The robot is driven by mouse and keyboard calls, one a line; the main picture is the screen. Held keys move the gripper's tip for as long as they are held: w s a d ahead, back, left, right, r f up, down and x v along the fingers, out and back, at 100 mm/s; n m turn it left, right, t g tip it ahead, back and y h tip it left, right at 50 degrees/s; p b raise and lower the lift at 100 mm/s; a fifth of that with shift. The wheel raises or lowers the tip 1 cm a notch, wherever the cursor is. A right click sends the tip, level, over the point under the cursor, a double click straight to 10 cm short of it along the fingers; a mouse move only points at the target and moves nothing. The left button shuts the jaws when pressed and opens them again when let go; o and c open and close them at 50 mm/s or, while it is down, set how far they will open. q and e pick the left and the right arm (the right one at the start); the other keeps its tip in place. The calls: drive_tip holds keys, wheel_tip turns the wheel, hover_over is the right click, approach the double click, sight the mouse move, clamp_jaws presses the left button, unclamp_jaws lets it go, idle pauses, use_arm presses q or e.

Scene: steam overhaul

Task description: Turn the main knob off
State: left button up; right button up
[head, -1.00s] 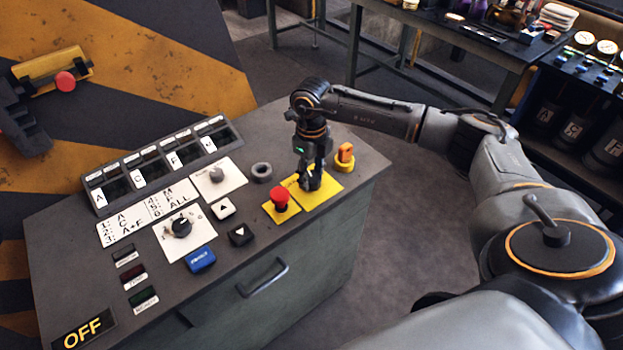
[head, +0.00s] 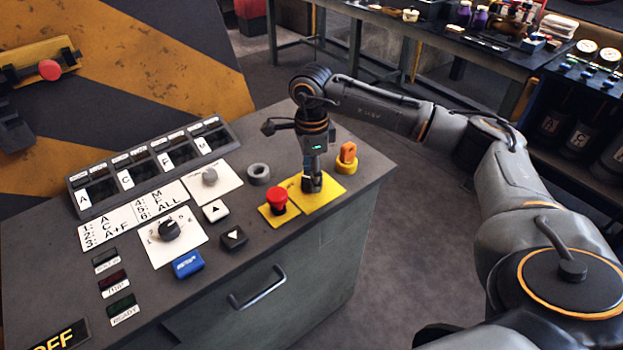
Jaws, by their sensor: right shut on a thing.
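My right gripper (head: 312,182) points straight down onto the yellow plate (head: 330,189) at the right end of the console. It is shut on the main knob on that plate. The knob is mostly hidden by the fingers, so I cannot tell which way it points. A dark sign with yellow "OFF" letters (head: 62,339) is cut off at the lower left. My left gripper is not in view.
A cluttered bench (head: 440,32) is behind.

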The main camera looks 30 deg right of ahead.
drive_tip(key=shift+n+b, duration=0.55)
drive_tip(key=shift+n, duration=0.65)
drive_tip(key=o, duration=1.2)
drive_tip(key=shift+c, duration=0.2)
wheel_tip(320, 180, up, 12)
